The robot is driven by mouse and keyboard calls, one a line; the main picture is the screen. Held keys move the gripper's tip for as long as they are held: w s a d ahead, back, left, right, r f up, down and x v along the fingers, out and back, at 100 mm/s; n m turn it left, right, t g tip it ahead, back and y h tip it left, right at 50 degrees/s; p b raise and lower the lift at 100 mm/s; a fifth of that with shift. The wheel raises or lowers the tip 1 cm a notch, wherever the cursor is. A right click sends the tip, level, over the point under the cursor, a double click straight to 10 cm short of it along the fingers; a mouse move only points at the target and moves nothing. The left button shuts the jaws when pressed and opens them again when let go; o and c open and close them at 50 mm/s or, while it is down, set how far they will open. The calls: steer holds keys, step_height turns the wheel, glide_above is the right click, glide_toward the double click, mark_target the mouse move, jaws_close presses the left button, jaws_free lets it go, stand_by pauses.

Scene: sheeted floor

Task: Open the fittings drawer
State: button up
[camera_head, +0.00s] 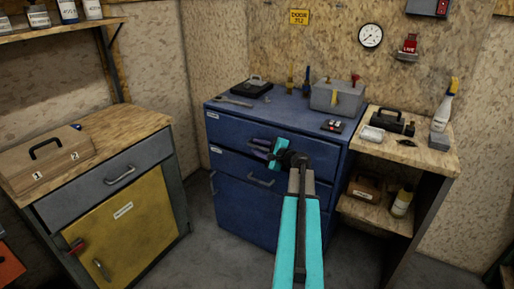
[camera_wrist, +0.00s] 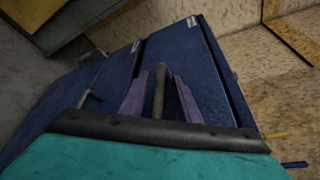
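A blue cabinet (camera_head: 235,200) stands in the middle with stacked drawers. Its top drawer (camera_head: 228,127) and the drawer below (camera_head: 232,165) carry small white labels, too small to read. The lower drawer has a bar handle (camera_head: 261,182). My gripper (camera_head: 262,146) is at the top drawer's front. In the wrist view, its two purple fingers (camera_wrist: 160,98) stand apart on either side of a dark bar handle (camera_wrist: 158,88), with visible gaps. My gripper body hides part of the top drawer in the head view. The top drawer looks shut or nearly so.
A grey metal box (camera_head: 337,97) and tools stand on the cabinet top. A workbench with a grey drawer (camera_head: 90,188) and yellow door (camera_head: 128,230) is on the left. A wooden shelf unit (camera_head: 432,160) adjoins the right. Bare floor (camera_head: 222,250) lies in front.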

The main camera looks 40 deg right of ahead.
steer(key=shift+w+f, duration=0.1)
steer(key=shift+w, duration=0.25)
jaws_close()
steer(key=shift+a, duration=0.2)
